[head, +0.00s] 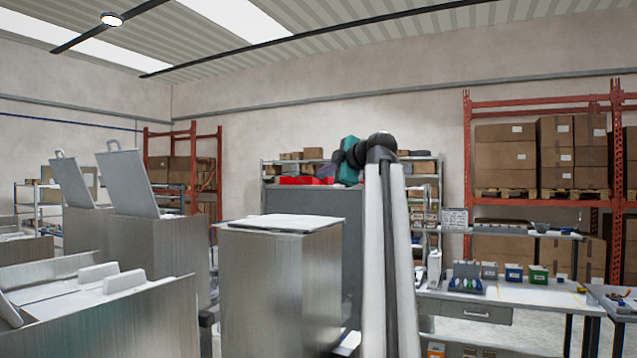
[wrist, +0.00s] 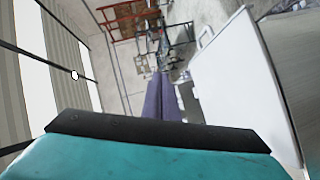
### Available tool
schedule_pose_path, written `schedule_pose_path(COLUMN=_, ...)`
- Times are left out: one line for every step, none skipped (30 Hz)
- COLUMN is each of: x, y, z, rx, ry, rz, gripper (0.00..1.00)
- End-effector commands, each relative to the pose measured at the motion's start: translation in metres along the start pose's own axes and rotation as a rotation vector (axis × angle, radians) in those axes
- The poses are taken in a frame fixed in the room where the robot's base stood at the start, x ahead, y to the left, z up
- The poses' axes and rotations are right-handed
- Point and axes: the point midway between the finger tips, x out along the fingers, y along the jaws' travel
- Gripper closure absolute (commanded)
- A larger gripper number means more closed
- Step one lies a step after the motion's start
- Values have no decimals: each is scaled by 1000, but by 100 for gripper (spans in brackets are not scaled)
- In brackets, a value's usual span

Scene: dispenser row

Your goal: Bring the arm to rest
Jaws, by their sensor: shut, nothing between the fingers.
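My arm rises in the head view, a white link with black joints at the top, and bends over to the left. My gripper (head: 326,171) has purple fingers and a teal body, and is held high in front of the back shelf. In the wrist view the purple fingers of my gripper (wrist: 161,85) lie together, with nothing between them. The fingers touch nothing that I can see.
A steel dispenser (head: 275,285) with a flat top stands left of my arm. Other steel dispensers have raised lids (head: 127,178). A lid (wrist: 235,85) with a handle fills the right of the wrist view. A workbench (head: 520,293) with small boxes stands at right.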

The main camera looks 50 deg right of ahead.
Motion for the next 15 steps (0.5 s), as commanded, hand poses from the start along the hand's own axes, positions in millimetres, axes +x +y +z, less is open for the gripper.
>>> schedule_pose_path(x=-4, y=-1, z=0, rx=0, ry=0, rz=1, gripper=100)
schedule_pose_path(x=-6, y=-1, z=0, rx=0, ry=0, rz=0, gripper=100)
schedule_pose_path(x=-8, y=-1, z=0, rx=0, ry=0, rz=0, gripper=100)
schedule_pose_path(x=-10, y=-1, z=0, rx=0, ry=0, rz=-1, gripper=100)
schedule_pose_path(x=-10, y=-1, z=0, rx=1, ry=0, rz=-1, gripper=100)
schedule_pose_path(x=-11, y=-1, z=0, rx=1, ry=0, rz=-1, gripper=100)
schedule_pose_path(x=-12, y=-1, z=0, rx=1, ry=0, rz=-1, gripper=100)
schedule_pose_path(x=-12, y=-1, z=0, rx=1, ry=0, rz=-1, gripper=100)
schedule_pose_path(x=-12, y=0, z=0, rx=1, ry=0, rz=-1, gripper=100)
schedule_pose_path(x=-12, y=0, z=0, rx=1, ry=0, rz=-1, gripper=100)
schedule_pose_path(x=-12, y=0, z=0, rx=1, ry=0, rz=-1, gripper=100)
schedule_pose_path(x=-12, y=0, z=0, rx=1, ry=0, rz=-1, gripper=100)
schedule_pose_path(x=-12, y=0, z=0, rx=1, ry=0, rz=-1, gripper=100)
schedule_pose_path(x=-12, y=0, z=0, rx=1, ry=0, rz=-1, gripper=100)
schedule_pose_path(x=-12, y=0, z=0, rx=1, ry=0, rz=-1, gripper=100)
